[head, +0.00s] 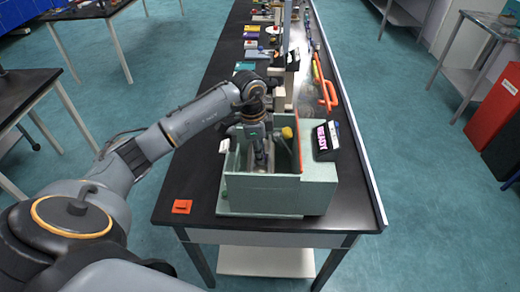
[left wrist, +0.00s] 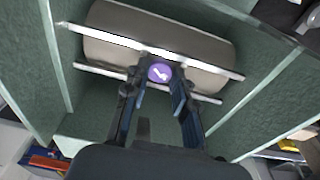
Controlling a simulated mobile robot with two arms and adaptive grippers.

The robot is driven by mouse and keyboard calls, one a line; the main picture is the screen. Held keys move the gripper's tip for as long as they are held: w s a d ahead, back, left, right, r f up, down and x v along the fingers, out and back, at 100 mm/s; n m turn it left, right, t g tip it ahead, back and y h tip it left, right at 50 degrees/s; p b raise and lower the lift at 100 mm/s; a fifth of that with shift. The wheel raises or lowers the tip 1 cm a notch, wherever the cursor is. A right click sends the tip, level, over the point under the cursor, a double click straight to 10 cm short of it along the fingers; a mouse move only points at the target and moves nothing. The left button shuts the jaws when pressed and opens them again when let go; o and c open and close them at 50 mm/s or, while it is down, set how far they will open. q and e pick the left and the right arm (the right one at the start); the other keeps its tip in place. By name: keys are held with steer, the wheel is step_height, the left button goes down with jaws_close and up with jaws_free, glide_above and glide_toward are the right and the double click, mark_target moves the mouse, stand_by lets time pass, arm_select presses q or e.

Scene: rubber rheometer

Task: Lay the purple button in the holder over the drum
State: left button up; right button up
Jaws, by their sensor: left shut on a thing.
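The purple button (left wrist: 160,73) is a small round disc with a white mark, held at the fingertips of my left gripper (head: 261,158). The grey-brown drum (left wrist: 195,48) lies inside the green machine box, with pale bars (left wrist: 105,40) running along it. In the left wrist view the button appears over the drum, by the lower bar. A separate holder cannot be made out, and I cannot tell whether the button touches the bar or drum. In the head view the gripper reaches down into the box and hides the button. My right gripper is out of view.
The green machine box (head: 275,195) has tall walls close around the gripper. A black display (head: 326,140) stands at its right, and a yellow knob (head: 287,132) is close to the gripper. An orange piece (head: 182,206) lies at front left. Several objects line the bench behind.

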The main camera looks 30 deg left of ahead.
arm_select(q)
steer(key=shift+f, duration=0.1)
steer(key=o, duration=0.8)
steer(key=shift+r, duration=0.5)
steer(key=r+b, duration=0.1)
steer(key=r, duration=0.2)
steer(key=r+b, duration=0.1)
steer(key=r, duration=0.3)
steer(key=a+r+b, duration=0.1)
steer(key=r, duration=0.3)
steer(key=shift+s+a+r, duration=0.1)
steer(key=shift+s+r, duration=0.05)
steer(key=shift+s, duration=0.2)
